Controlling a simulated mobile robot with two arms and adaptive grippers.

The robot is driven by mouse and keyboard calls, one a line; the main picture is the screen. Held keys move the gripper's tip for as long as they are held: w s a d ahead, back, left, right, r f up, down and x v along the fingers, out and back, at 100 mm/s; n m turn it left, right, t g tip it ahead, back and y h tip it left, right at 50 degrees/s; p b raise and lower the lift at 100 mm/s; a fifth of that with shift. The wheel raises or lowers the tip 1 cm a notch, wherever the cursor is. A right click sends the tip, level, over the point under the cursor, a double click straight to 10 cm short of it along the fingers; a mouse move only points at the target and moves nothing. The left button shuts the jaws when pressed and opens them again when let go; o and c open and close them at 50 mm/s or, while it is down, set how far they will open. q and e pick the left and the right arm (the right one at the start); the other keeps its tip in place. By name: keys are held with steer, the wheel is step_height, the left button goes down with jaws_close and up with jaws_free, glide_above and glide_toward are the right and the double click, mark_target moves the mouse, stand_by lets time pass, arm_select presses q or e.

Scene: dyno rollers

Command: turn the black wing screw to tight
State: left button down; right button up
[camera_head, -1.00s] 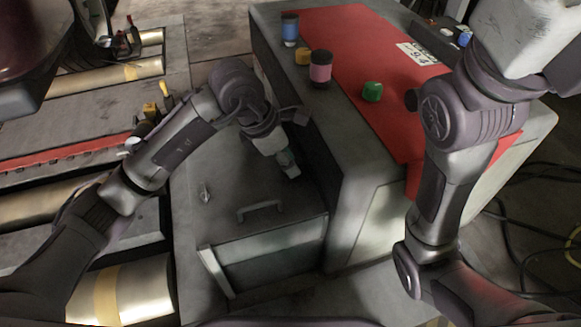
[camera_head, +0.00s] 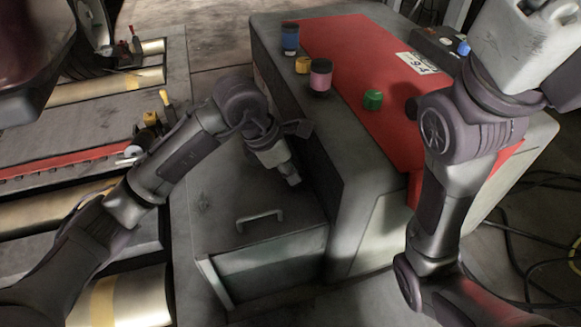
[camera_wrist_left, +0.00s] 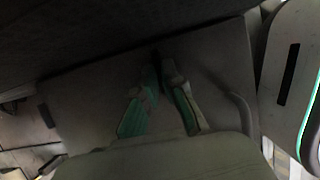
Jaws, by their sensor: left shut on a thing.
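My left gripper (camera_head: 291,178) points down beside the grey cabinet's side, above the dark box top. In the left wrist view its two green-padded fingers (camera_wrist_left: 160,98) come together towards a dark surface. It is shut on a small dark thing between the tips, which I take to be the black wing screw. The screw's outline is hidden by the fingers and the dark, so its angle cannot be told. My right gripper's pale body (camera_head: 525,45) shows at the top right, with its fingertips out of view.
The grey cabinet (camera_head: 345,190) has a red top (camera_head: 350,50) with blue, yellow, pink and green round items. A handle (camera_head: 259,217) stands on the low dark box (camera_head: 220,180). Metal rollers (camera_head: 130,295) lie left. Cables (camera_head: 520,225) run on the right floor.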

arm_select(q)
steer(key=shift+m, duration=0.3)
steer(key=m+g+p, duration=0.1)
steer(key=m, duration=0.2)
steer(key=shift+m+g, duration=0.4)
steer(key=m, duration=0.2)
steer(key=m+g+p, duration=0.1)
steer(key=m, duration=0.1)
steer(key=shift+w+d+m+g+y, duration=0.1)
steer(key=shift+w+m+g+y, duration=0.05)
steer(key=shift+m+g+y, duration=0.15)
steer(key=m, duration=0.2)
steer(key=m+g+y, duration=0.1)
steer(key=m, duration=0.1)
steer(key=shift+d+g, duration=0.1)
steer(key=shift+g, duration=0.2)
steer(key=shift+d+f+m+g+y+b, duration=0.1)
steer(key=shift+m+g+y+b, duration=0.2)
steer(key=shift+m, duration=0.95)
steer(key=shift+m+g+y+b, duration=0.1)
steer(key=shift+m+y, duration=0.3)
steer(key=shift+m, duration=0.85)
steer(key=c, duration=1.3)
jaws_free()
steer(key=shift+w, duration=0.1)
